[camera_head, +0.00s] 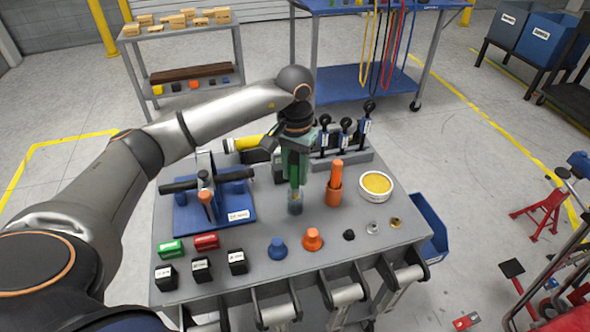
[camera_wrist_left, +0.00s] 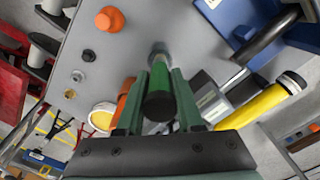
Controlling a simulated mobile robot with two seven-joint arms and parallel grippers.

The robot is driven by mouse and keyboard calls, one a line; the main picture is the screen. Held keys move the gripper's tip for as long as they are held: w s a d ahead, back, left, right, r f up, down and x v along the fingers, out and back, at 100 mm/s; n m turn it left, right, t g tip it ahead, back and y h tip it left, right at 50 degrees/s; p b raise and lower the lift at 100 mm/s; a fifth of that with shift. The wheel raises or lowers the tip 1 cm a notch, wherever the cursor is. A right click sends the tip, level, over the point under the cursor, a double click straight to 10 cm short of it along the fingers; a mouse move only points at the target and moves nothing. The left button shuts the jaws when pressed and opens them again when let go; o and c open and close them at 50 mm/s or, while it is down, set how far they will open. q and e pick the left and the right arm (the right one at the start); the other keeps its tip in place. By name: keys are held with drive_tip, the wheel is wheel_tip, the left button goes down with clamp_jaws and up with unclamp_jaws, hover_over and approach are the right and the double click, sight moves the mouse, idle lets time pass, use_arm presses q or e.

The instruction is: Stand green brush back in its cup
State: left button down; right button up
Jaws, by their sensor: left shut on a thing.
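My left gripper (camera_head: 296,180) points down over the grey table and is shut on the green brush. The green brush (camera_wrist_left: 158,100) shows between the two fingers in the left wrist view, handle end toward the camera. In the head view the fingers hide most of it. A small grey-green cup (camera_head: 295,207) stands on the table directly below the fingers; a grey round part shows beyond the brush in the left wrist view (camera_wrist_left: 160,54). I cannot tell how far the brush's lower end is inside the cup. My right gripper is not in view.
An orange brush stands in an orange cup (camera_head: 334,194) just right of my gripper. A round yellow-filled dish (camera_head: 376,185) is further right. A blue fixture (camera_head: 215,208) is at left, a lever rack (camera_head: 343,158) behind. Blue and orange knobs (camera_head: 312,239) stand in front.

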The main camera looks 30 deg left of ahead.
use_arm(q)
drive_tip(key=shift+f+b, duration=0.3)
drive_tip(key=shift+f, duration=0.2)
drive_tip(key=shift+c, duration=2.3)
unclamp_jaws()
